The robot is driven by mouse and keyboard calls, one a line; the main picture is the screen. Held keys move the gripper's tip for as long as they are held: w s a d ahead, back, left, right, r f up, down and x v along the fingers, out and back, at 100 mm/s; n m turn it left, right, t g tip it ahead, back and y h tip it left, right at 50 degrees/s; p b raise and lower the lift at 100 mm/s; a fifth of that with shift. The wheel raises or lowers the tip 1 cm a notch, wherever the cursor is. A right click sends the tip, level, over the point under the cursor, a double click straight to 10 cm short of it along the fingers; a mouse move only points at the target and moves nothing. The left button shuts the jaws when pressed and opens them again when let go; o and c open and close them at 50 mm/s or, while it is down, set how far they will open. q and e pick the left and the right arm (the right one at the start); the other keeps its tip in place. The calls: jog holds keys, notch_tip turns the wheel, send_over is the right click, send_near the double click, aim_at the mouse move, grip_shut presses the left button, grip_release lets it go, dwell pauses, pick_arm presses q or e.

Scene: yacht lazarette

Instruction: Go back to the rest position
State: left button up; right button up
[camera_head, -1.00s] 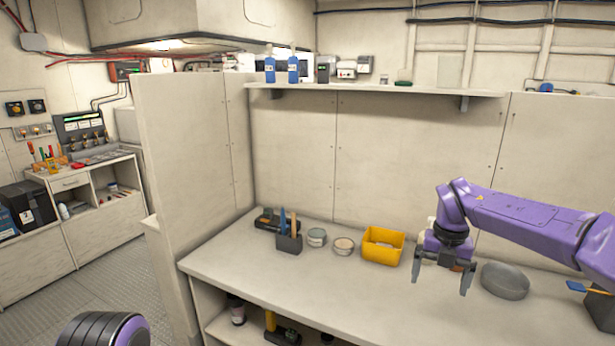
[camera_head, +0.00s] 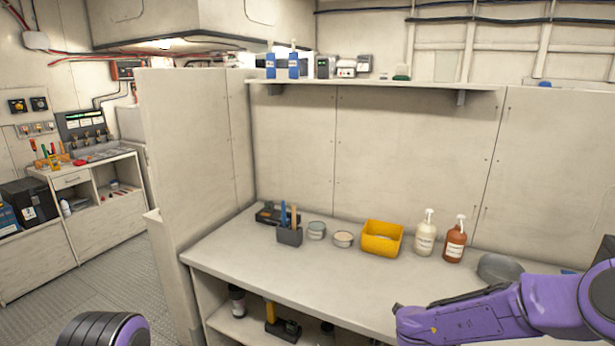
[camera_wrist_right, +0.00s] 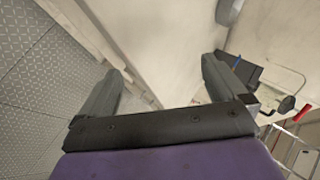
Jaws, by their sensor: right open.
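My right arm (camera_head: 470,316) reaches in from the right at the bottom of the head view, in front of the counter's near edge. Its gripper is out of the head view. In the right wrist view my right gripper (camera_wrist_right: 165,90) is open, its two dark fingers wide apart with nothing between them. Past the fingers are the pale counter side and the patterned floor (camera_wrist_right: 40,90). A dark rounded part of my left arm shows at the bottom left of the head view. My left gripper is not in view.
A partition (camera_head: 185,170) rises on the left. Floor is clear beyond it.

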jog(key=s+a+f+n+t+y+b, duration=0.25)
jog(key=s+f+n, duration=0.5)
jog(key=f, duration=0.45)
jog(key=s+f+n+g+y+b, duration=0.1)
jog(key=s+f+n, duration=0.3)
jog(key=s, duration=0.5)
jog(key=s+f+n+g+y+b, duration=0.1)
jog(key=s+f+n, duration=0.3)
jog(key=s, duration=0.5)
jog(key=s+a+f+n+g+y+b, duration=0.1)
jog(key=s+f+n+g+b, duration=0.1)
jog(key=s+f+n, duration=0.2)
jog(key=s+f, duration=0.3)
jog(key=s, duration=0.2)
jog(key=shift+s+f+b, duration=0.35)
